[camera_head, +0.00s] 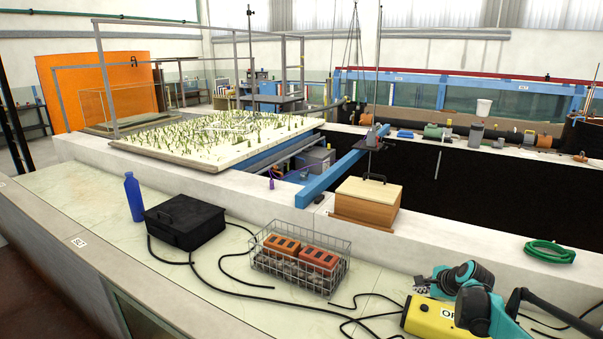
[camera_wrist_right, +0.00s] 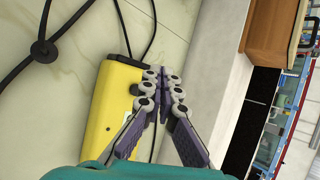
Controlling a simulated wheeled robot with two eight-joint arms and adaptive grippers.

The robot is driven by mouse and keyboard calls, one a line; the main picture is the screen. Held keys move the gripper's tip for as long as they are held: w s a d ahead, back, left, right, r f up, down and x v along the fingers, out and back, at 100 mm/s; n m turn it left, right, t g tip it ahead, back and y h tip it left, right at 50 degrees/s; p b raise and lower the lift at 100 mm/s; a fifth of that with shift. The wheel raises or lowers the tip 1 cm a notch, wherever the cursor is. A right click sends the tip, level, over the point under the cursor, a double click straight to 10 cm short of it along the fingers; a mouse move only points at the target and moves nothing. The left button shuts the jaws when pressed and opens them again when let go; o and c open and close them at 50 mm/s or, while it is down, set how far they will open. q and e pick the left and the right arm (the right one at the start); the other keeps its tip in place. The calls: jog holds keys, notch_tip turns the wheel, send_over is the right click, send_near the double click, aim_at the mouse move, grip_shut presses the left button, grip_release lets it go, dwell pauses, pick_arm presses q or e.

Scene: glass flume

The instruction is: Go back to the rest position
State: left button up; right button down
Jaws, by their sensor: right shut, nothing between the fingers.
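My right gripper (camera_head: 421,285) is at the lower right of the head view, above the bench beside the yellow box. It also shows in the right wrist view (camera_wrist_right: 164,85), where its fingers meet at the tips with nothing between them. The yellow box (camera_head: 428,318) lies just below and in front of the gripper in the head view, partly hidden by my teal and dark right arm. In the right wrist view the yellow box (camera_wrist_right: 113,105) lies to the left of the fingers. I cannot tell whether the gripper touches it. My left gripper is in neither view.
A wire basket (camera_head: 300,265) with orange bricks, a black case (camera_head: 185,222) and a blue bottle (camera_head: 134,197) stand on the bench. Black cables lie between them. A wooden box (camera_head: 366,203) and a green hose coil (camera_head: 549,252) are on the ledge behind.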

jog(key=s+a+r+n+g, duration=0.1)
jog(key=s+a+r+n, duration=0.2)
jog(key=s+a+n, duration=0.35)
jog(key=s+a+r+n, duration=0.4)
jog(key=s+a, duration=0.5)
jog(key=s, duration=0.1)
jog(key=s+a+f+n, duration=0.2)
jog(key=s+n, duration=0.3)
jog(key=s, duration=0.3)
jog(key=s+a+f+n+h, duration=0.1)
jog(key=s+a+f+n, duration=0.2)
jog(key=s+n, duration=0.3)
jog(key=s, duration=0.3)
jog(key=shift+s+a, duration=0.3)
jog(key=shift+a, duration=0.05)
jog(key=shift+f, duration=0.1)
